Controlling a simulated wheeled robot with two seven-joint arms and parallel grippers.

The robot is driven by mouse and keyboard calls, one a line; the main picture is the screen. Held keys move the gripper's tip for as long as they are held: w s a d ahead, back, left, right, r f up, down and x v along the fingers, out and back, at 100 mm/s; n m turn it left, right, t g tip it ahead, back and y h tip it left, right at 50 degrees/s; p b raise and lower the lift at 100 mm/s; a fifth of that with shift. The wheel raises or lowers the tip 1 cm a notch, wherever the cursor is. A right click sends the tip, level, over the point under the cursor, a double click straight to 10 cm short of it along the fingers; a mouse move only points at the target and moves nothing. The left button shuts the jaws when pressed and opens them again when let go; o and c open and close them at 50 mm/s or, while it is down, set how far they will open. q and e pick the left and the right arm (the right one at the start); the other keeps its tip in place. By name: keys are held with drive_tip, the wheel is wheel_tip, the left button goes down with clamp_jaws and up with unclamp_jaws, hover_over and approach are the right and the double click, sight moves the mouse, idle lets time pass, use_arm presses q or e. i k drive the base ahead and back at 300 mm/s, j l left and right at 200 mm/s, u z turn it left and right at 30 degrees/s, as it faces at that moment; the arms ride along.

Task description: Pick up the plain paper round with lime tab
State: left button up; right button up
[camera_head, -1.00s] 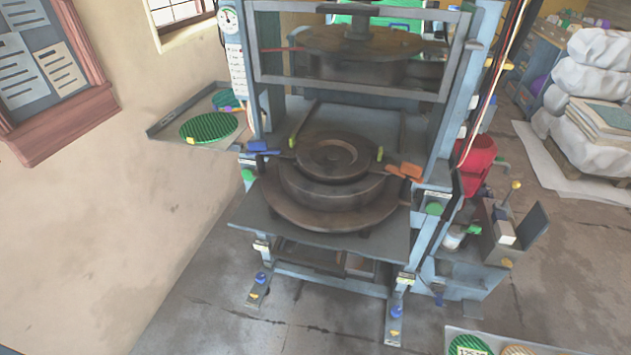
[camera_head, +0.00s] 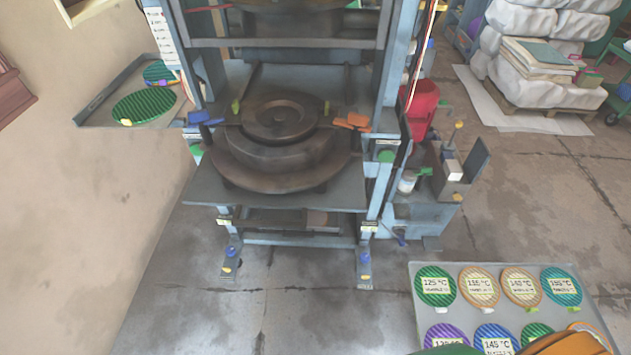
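A tray (camera_head: 590,320) stands at the lower right and holds several labelled rounds. A tan round (camera_head: 520,287) in its back row has a small lime tab at its front edge and a label with a temperature; its finer surface is too small to tell. A similar tan round (camera_head: 479,287) lies to its left, with a pale tab. Neither of my grippers can be made out in the view.
A green round (camera_head: 435,287) and a teal round (camera_head: 561,287) share the back row. A purple round and a blue round (camera_head: 495,338) lie in front, cut off below. An orange shape (camera_head: 568,343) covers the tray's front. The press (camera_head: 275,160) stands left; floor between is clear.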

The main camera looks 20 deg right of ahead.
sight(522, 287)
drive_tip(key=z, duration=2.45)
drive_tip(key=u, duration=2.2)
drive_tip(key=k+l+u, duration=0.2)
drive_tip(key=k+l, duration=0.15)
drive_tip(key=k, duration=0.15)
drive_tip(key=k+l+u, duration=0.25)
drive_tip(key=k, duration=0.3)
drive_tip(key=k+l+u, duration=0.1)
drive_tip(key=l, duration=0.3)
drive_tip(key=k+l+u, duration=0.1)
drive_tip(key=l, duration=0.3)
drive_tip(key=k+l+u, duration=0.1)
drive_tip(key=k+l, duration=0.15)
drive_tip(key=l, duration=0.15)
drive_tip(key=k+l, duration=0.15)
drive_tip(key=l, duration=0.2)
drive_tip(key=k+l+u, duration=0.15)
drive_tip(key=l, duration=0.2)
drive_tip(key=k+l+u, duration=0.1)
drive_tip(key=l, duration=0.25)
drive_tip(key=k+l+u, duration=0.1)
drive_tip(key=l, duration=0.3)
drive_tip(key=k+l+u, duration=0.1)
drive_tip(key=l, duration=0.3)
drive_tip(key=k+l+u, duration=0.1)
drive_tip(key=l, duration=0.3)
drive_tip(key=k+l+u, duration=0.1)
drive_tip(key=l, duration=0.25)
